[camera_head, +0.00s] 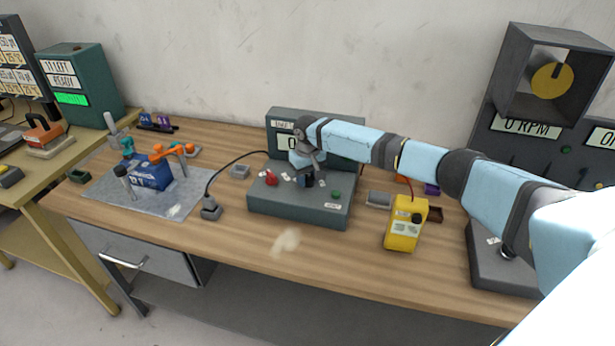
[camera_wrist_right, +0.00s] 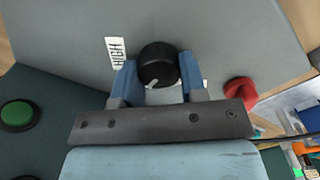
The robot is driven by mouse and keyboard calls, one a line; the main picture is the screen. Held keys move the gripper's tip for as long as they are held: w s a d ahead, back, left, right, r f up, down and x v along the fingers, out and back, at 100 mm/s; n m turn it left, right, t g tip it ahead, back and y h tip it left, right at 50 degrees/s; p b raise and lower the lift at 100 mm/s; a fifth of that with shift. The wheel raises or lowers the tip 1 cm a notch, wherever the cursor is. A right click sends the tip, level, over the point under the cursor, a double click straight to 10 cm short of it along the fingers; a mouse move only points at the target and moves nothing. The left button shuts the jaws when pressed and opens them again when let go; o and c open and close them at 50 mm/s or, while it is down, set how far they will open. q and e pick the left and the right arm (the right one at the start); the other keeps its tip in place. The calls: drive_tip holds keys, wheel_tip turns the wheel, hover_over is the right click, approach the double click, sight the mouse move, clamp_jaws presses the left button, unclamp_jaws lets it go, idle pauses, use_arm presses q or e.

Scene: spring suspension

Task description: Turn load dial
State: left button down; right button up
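The load dial is a round black knob (camera_wrist_right: 158,64) with a white pointer mark, on the sloped top of a grey-green control box (camera_head: 300,212). My right gripper (camera_head: 309,180) reaches down onto this box from the right. In the right wrist view its two blue fingers (camera_wrist_right: 159,78) stand on either side of the knob and appear to touch it. A label reading HIGH (camera_wrist_right: 115,53) is left of the knob. In the head view the gripper and wrist mostly hide the knob and part of the box's display. My left gripper is not in view.
A red knob (camera_wrist_right: 240,92) and a green button (camera_wrist_right: 17,115) are on the same box. A yellow handheld device (camera_head: 404,226) stands to its right. A grey mat (camera_head: 130,205) with a blue block (camera_head: 150,174) lies left. The bench front is mostly clear.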

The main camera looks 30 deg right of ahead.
drive_tip(key=shift+r+n+p, duration=0.15)
drive_tip(key=shift+n+p, duration=0.8)
drive_tip(key=shift+n, duration=0.05)
drive_tip(key=n+p, duration=0.1)
drive_tip(key=n, duration=0.1)
drive_tip(key=shift+n, duration=0.3)
drive_tip(key=n+p, duration=0.1)
drive_tip(key=n, duration=0.1)
drive_tip(key=shift+a+n, duration=0.1)
drive_tip(key=shift+n, duration=0.3)
drive_tip(key=n+p, duration=0.1)
drive_tip(key=n, duration=0.2)
drive_tip(key=shift+n, duration=0.3)
drive_tip(key=shift+a+n, duration=0.1)
drive_tip(key=shift+n, duration=0.4)
drive_tip(key=o, duration=0.9)
